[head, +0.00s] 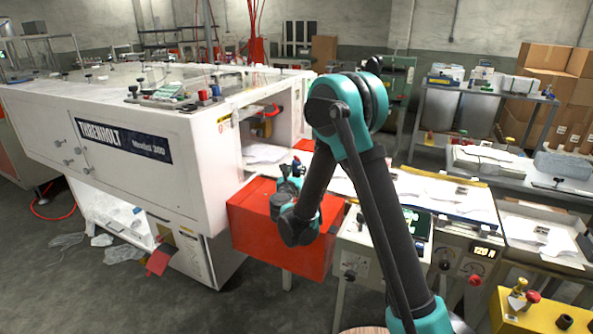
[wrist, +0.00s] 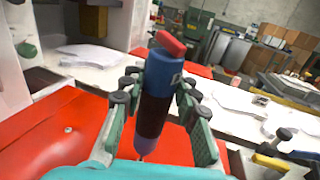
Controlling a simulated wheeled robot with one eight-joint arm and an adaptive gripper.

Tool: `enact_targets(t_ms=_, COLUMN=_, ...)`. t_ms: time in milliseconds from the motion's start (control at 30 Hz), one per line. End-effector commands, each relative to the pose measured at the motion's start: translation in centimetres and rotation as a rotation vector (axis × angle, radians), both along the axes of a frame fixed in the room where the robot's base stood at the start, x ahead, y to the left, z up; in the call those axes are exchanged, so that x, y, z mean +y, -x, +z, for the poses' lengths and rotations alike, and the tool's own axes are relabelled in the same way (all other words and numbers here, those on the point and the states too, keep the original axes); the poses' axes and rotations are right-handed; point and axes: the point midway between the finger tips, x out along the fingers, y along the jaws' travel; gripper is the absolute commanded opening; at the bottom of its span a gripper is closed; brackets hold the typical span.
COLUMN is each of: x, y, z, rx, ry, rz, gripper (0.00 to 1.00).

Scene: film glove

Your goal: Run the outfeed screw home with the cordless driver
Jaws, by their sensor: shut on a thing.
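The cordless driver (wrist: 155,95) shows in the wrist view as a blue and dark cylinder with a red end at its top. My gripper (wrist: 158,100) is shut on it, with green fingers and black pads on both sides. A thin tip shows below the driver, and its lower end is hidden by my gripper. A small pale round spot (wrist: 68,129), perhaps a screw head, lies on the red cover (wrist: 45,125) to the left, apart from the driver. In the head view my gripper (head: 293,180) is over the red cover (head: 265,215), partly hidden by my arm.
The white machine (head: 130,130) stands left of the red cover, its open outfeed side nearby. A long table with paper stacks (head: 445,192) runs to the right. Control boxes with knobs (head: 460,255) stand at the front right.

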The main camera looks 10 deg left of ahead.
Motion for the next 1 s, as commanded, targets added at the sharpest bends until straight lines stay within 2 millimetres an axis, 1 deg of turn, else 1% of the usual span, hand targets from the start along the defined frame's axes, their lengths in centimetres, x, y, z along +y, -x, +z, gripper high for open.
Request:
enact_targets(t_ms=367, x=0.0, y=0.0, z=-0.1, rx=0.000, ry=0.000, rz=0.000, gripper=0.01)
enact_targets(t_ms=1000, x=0.0, y=0.0, z=3.2, rx=0.000, ry=0.000, rz=0.000, gripper=0.01)
